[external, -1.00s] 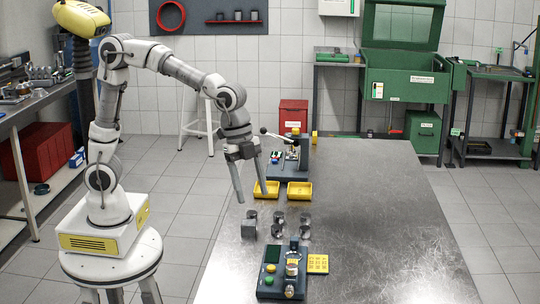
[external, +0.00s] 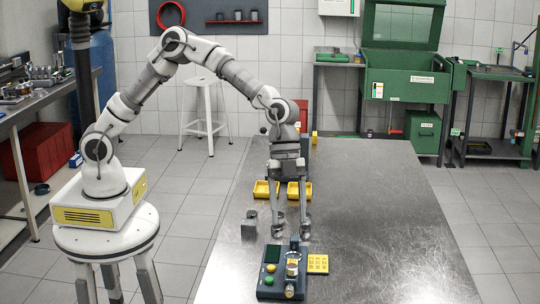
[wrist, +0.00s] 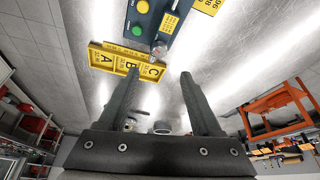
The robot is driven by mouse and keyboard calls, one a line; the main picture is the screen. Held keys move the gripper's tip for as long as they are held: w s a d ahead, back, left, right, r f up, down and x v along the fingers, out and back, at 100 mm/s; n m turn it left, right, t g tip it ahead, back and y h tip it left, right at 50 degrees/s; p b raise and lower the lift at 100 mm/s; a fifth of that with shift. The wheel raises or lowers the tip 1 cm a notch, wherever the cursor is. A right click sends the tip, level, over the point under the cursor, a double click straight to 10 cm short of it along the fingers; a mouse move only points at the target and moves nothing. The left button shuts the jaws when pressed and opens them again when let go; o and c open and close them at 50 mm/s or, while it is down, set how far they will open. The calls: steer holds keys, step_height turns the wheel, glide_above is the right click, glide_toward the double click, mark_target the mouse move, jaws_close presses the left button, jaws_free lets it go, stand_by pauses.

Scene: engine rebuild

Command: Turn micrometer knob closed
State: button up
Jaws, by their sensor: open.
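The micrometer station is a dark blue block (external: 270,284) with green and yellow buttons, near the table's front edge. Silver and yellow micrometer parts stand on its right side, with a small silver knob (external: 289,293) at the front end. In the wrist view the blue block (wrist: 166,8) is at the top, and a round silver end that looks like the knob (wrist: 158,48) lies ahead of the fingers. My gripper (external: 292,236) is open, pointing down just behind the block; its fingers (wrist: 159,73) are apart with nothing between them. It appears apart from the knob.
A yellow lettered plate (wrist: 125,62) shows in the wrist view. Small metal parts stand around my fingers. The table's right side is clear.

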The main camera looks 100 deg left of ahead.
mark_target(292, 265)
steer(key=x, duration=1.1)
steer(key=shift+f, duration=0.1)
jaws_close()
